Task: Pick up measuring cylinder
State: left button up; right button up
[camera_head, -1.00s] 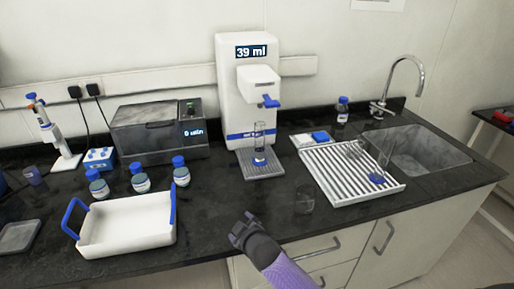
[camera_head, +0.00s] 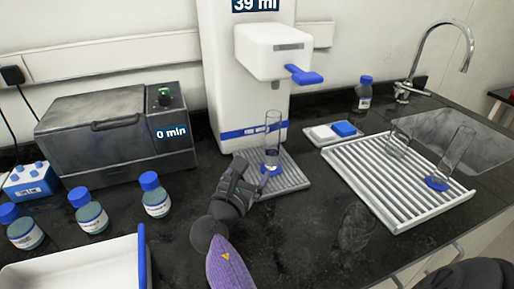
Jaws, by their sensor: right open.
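A clear measuring cylinder (camera_head: 272,138) with a blue base stands upright on the grey drip tray (camera_head: 290,180) under the spout of the white dispenser. My right gripper (camera_head: 258,177) is open just left of and in front of its base, with its fingers pointing towards it. I cannot tell whether they touch. A second clear cylinder (camera_head: 455,155) with a blue base stands on the white drying rack (camera_head: 385,190) at the right. My left gripper is not in view.
The dispenser (camera_head: 238,90) reads 39 ml. A grey bath (camera_head: 110,130) and several blue-capped bottles (camera_head: 155,196) stand left. A white tray (camera_head: 80,268) is at front left. A clear glass (camera_head: 356,225) stands in front of the rack. The sink (camera_head: 480,140) is at right.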

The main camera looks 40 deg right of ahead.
aim_at(269, 151)
jog(key=shift+w+d+r+g+h, duration=0.1)
jog(key=shift+w+d+g+h, duration=0.1)
jog(key=shift+d, duration=0.35)
jog(key=shift+w+d+r+g+h, duration=0.1)
jog(key=shift+w+d+h, duration=0.1)
jog(key=shift+d, duration=0.35)
jog(key=x, duration=0.2)
jog(key=b+x, duration=0.1)
jog(key=x, duration=0.1)
jog(key=b+x, duration=0.1)
jog(key=x, duration=0.2)
jog(key=shift+s+d+f, duration=0.2)
jog(key=shift+s+d, duration=0.05)
jog(key=shift+w+d+r+n, duration=0.1)
jog(key=shift+w+d+n, duration=0.05)
jog(key=shift+d+n, duration=0.15)
jog(key=c, duration=0.9)
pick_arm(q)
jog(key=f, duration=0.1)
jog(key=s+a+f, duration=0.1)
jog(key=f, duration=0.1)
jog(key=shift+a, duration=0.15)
pick_arm(e)
grip_shut()
